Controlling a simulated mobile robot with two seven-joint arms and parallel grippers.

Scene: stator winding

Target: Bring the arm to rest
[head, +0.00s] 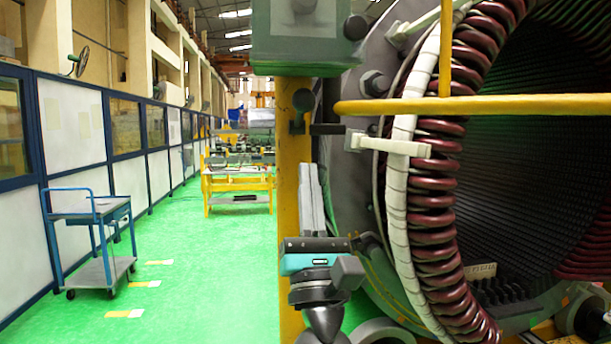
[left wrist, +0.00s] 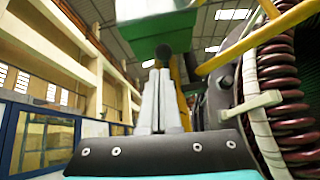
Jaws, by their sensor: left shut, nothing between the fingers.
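My left gripper (head: 311,167) points upward in the head view, in front of the yellow post and left of the large stator (head: 385,190). Its two grey fingers are together with nothing between them. In the left wrist view the shut fingers (left wrist: 161,72) rise from the dark gripper body toward a green box overhead. The fingertips appear apart from the stator, though the depth gap is hard to judge. My right gripper is not in view.
A yellow rail (head: 500,105) crosses in front of the stator's dark red coils (head: 435,200). A green box (head: 305,35) hangs above my left gripper. A blue cart (head: 92,215) stands at left. Green floor (head: 200,270) is open between cart and stator.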

